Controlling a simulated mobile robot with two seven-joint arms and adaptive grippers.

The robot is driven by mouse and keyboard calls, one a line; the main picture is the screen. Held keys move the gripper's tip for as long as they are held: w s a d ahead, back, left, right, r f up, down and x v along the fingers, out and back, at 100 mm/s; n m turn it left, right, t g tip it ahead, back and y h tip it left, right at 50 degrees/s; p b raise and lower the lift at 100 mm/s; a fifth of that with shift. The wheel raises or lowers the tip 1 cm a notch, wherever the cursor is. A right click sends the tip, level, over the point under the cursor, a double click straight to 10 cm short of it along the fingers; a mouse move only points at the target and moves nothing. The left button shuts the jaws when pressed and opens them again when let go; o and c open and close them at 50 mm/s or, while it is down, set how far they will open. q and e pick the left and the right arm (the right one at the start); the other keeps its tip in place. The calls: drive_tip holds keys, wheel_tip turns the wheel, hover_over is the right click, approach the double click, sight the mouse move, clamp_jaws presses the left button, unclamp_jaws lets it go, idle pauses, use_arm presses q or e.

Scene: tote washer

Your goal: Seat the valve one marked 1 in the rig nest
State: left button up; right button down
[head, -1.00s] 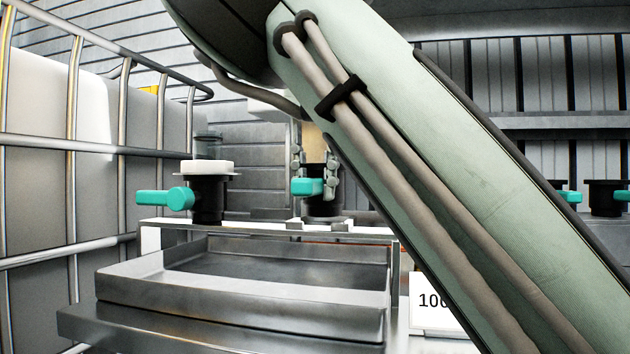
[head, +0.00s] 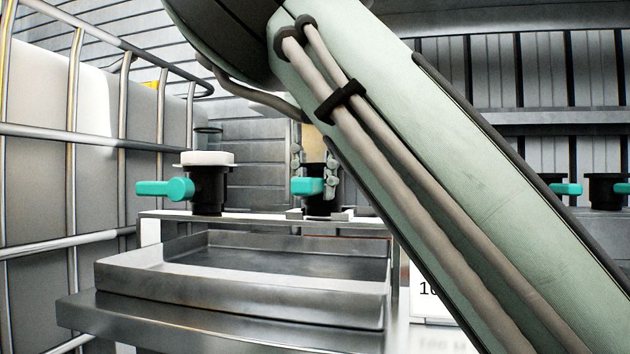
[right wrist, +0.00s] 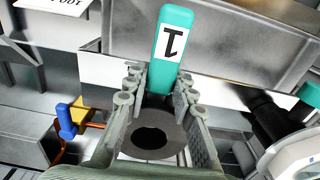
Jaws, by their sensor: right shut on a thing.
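My right gripper (head: 315,180) is shut on a black valve (head: 320,203) with a teal handle. In the right wrist view the handle (right wrist: 172,50) bears a white label with a 1, and the round black body (right wrist: 152,137) is between the fingers of the gripper (right wrist: 155,115). The valve looks upright at the light plate of the rig nest (head: 345,213), on a white-topped stand. Its lower end meets the plate in the head view; whether it is fully down in the nest I cannot tell. My left gripper is not in view.
Another black valve (head: 208,190) with a white cap and teal handle stands to the left on the same stand. A shallow metal tray (head: 240,297) lies in front. A caged tank (head: 40,190) borders the left. More teal-handled valves (head: 603,190) stand far right.

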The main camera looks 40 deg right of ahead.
drive_tip(key=shift+f, duration=0.1)
idle(0.4)
drive_tip(key=c, duration=0.6)
unclamp_jaws()
idle(0.4)
drive_tip(key=shift+r+p, duration=3.55)
drive_tip(key=shift+r, duration=1)
drive_tip(key=shift+s+f, duration=0.1)
